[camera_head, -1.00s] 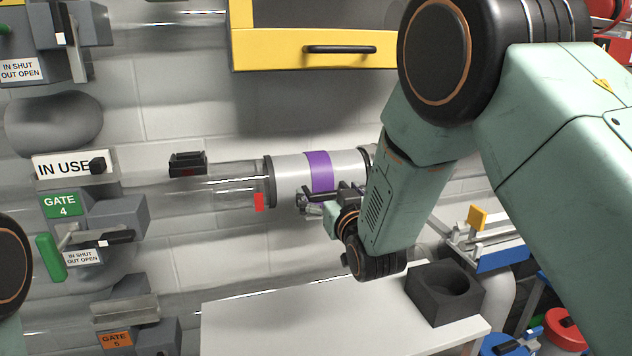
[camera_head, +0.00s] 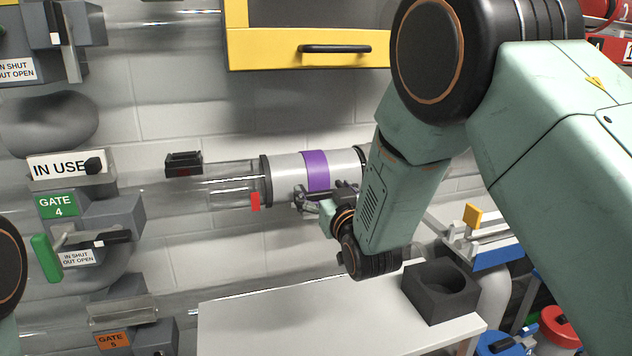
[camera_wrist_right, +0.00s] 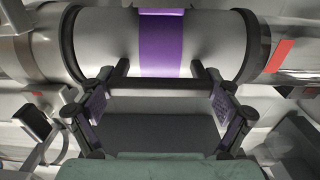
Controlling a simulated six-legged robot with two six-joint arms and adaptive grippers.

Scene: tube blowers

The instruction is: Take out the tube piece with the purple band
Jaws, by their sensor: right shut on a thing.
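The tube piece (camera_head: 342,165) is a pale grey cylinder with a purple band (camera_head: 316,170) and dark end rings. It sits level in line with a clear pipe against the wall. In the right wrist view the purple band (camera_wrist_right: 160,45) is straight ahead, with a grey handle bar (camera_wrist_right: 160,87) on dark posts below it. My right gripper (camera_head: 312,198) is at the near side of the tube piece, shut on this handle, its fingers (camera_wrist_right: 160,108) at either end of the bar. My left gripper is out of view.
A white table (camera_head: 300,325) stands below, with a dark block with a round recess (camera_head: 441,290) at its right. A clear pipe (camera_head: 225,185) with a red tab (camera_head: 255,201) adjoins on the left. The gate 4 box (camera_head: 95,220) is farther left; a yellow cabinet (camera_head: 300,50) hangs above.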

